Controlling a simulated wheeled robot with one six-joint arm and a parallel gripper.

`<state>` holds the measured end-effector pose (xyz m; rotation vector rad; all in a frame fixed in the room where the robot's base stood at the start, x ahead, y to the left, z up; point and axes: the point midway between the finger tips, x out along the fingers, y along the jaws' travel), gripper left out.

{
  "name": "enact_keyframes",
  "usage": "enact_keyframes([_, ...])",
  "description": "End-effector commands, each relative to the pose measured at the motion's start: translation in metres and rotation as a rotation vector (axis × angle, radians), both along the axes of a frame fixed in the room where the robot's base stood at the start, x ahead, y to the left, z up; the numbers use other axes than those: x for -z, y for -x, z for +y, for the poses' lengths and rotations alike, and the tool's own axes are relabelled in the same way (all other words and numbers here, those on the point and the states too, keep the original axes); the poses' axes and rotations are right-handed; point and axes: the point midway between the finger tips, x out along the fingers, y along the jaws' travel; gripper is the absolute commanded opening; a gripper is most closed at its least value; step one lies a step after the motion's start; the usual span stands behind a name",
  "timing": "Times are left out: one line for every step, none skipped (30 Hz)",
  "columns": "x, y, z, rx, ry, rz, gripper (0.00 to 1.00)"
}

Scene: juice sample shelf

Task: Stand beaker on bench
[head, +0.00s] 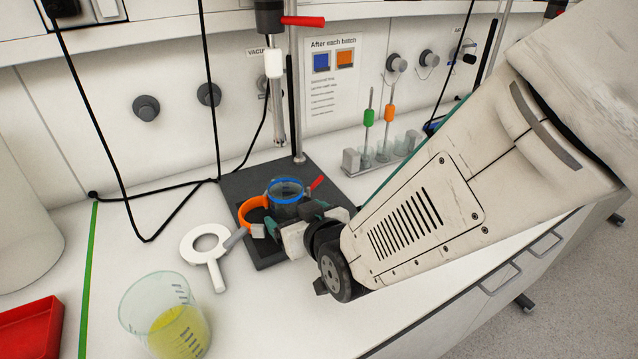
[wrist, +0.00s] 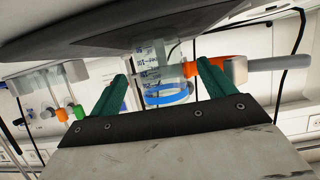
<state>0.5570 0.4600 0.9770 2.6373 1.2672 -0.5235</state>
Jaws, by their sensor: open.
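A clear beaker with a blue band (head: 286,194) is over the dark base of the stand, beside an orange curved holder (head: 250,212). It also shows in the wrist view (wrist: 153,75), with scale marks on its wall. My gripper (head: 290,220) is open at the beaker, its teal fingers (wrist: 157,82) spread to either side of it; whether they touch it I cannot tell. The beaker's lower part is hidden by my gripper in the head view. A second clear beaker with yellow liquid (head: 176,330) stands upright on the white bench (head: 130,255) at the front left.
A stand with a metal rod (head: 298,90) rises from the dark base plate (head: 240,178). A white ring with a handle (head: 214,272) lies left of it. A red tray (head: 30,330) is far left, and a rack (head: 352,162) stands behind my arm. Black cables hang at the back.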

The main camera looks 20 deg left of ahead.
Motion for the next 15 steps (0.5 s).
enact_keyframes([-0.003, 0.004, -0.005, 0.0, 0.0, 0.0, 0.82])
enact_keyframes([-0.004, 0.006, -0.007, 0.0, 0.0, 0.0, 0.82])
enact_keyframes([-0.006, 0.008, -0.009, 0.0, -0.001, -0.001, 0.82])
enact_keyframes([-0.006, 0.009, -0.011, 0.0, 0.0, 0.0, 0.82])
enact_keyframes([-0.006, 0.01, -0.012, 0.0, 0.0, 0.0, 0.82])
enact_keyframes([-0.006, 0.011, -0.013, 0.0, 0.001, 0.001, 0.82])
enact_keyframes([-0.007, 0.011, -0.013, 0.0, 0.001, 0.001, 0.82])
enact_keyframes([-0.007, 0.011, -0.013, 0.0, 0.001, 0.001, 0.82])
enact_keyframes([-0.007, 0.011, -0.013, 0.0, 0.001, 0.001, 0.82])
enact_keyframes([-0.007, 0.011, -0.013, 0.0, 0.001, 0.001, 0.82])
enact_keyframes([-0.007, 0.011, -0.013, 0.0, 0.001, 0.001, 0.82])
enact_keyframes([-0.007, 0.011, -0.013, 0.0, 0.001, 0.001, 0.82])
enact_keyframes([-0.007, 0.011, -0.014, 0.001, 0.001, 0.002, 0.82])
enact_keyframes([-0.008, 0.009, -0.016, 0.004, 0.002, 0.004, 0.82])
enact_keyframes([-0.01, 0.006, -0.019, 0.011, 0.007, 0.009, 0.82])
